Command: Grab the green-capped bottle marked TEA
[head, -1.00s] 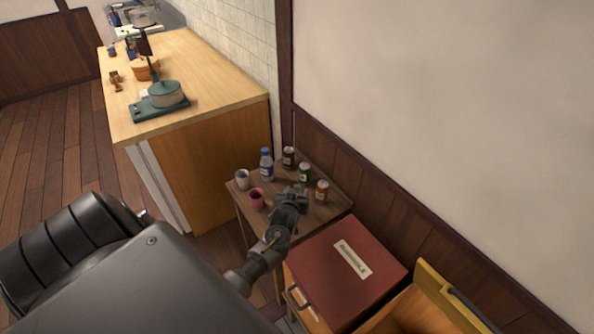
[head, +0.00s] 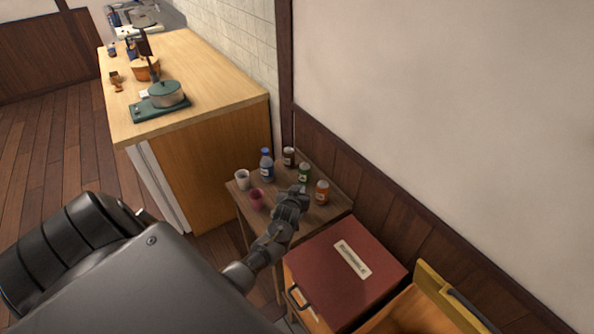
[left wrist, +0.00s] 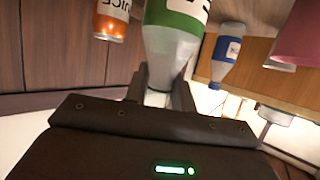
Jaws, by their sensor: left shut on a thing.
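The bottle with green on it (head: 304,174) stands on the small wooden side table, partly behind my left gripper (head: 297,190). In the left wrist view its green label (left wrist: 180,22) and pale body show between the two fingers, which are shut on it. The cap is not clear in the wrist view. My right gripper is not in view.
A red-topped box (head: 330,277) is in front.

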